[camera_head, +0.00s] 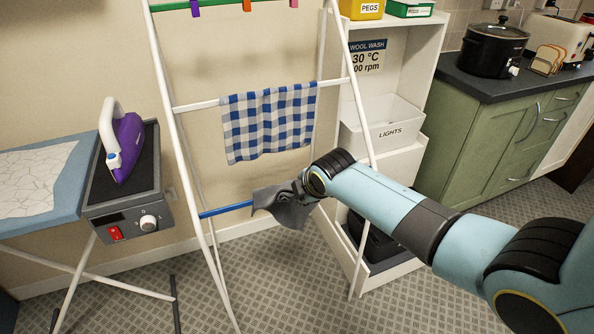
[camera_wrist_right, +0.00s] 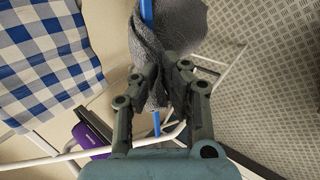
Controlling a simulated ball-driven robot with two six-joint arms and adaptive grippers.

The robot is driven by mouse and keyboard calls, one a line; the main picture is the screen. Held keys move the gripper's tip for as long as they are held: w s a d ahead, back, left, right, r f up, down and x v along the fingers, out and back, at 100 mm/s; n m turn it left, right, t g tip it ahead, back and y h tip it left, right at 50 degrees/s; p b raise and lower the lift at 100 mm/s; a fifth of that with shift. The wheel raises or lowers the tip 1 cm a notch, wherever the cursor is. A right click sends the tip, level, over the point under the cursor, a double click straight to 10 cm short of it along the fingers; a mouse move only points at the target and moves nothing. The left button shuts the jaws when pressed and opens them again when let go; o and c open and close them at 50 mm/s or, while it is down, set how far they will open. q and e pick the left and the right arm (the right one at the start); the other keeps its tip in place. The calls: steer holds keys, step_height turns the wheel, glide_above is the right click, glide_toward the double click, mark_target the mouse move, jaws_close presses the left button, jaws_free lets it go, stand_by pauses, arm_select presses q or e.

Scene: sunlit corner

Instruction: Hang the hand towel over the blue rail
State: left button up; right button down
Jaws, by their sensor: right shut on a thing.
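The grey hand towel (camera_head: 290,211) is bunched at the blue rail (camera_head: 225,209), the low bar of the white drying rack. My right gripper (camera_head: 300,190) is shut on the towel, right at the rail. In the right wrist view, the towel (camera_wrist_right: 166,32) is pinched between the fingers (camera_wrist_right: 166,80). The blue rail (camera_wrist_right: 147,12) shows above and below the towel, whose cloth covers the stretch between. I cannot tell how far the cloth hangs on each side. My left gripper is not in view.
A blue checked cloth (camera_head: 268,124) hangs on the white bar above. A purple iron (camera_head: 126,146) stands on a grey unit (camera_head: 125,205) left of the rack. White shelves with a "LIGHTS" bin (camera_head: 384,125) stand to the right. The floor in front is clear.

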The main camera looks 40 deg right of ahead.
step_height(320, 180, down, 8)
steer(key=s+t+b, duration=0.1)
steer(key=t+b, duration=0.1)
steer(key=b, duration=0.5)
steer(key=shift+a+t+h, duration=0.15)
steer(key=shift+t+h, duration=0.15)
steer(key=shift+r, duration=0.15)
steer(key=c, duration=0.8)
jaws_free()
steer(key=shift+o, duration=0.2)
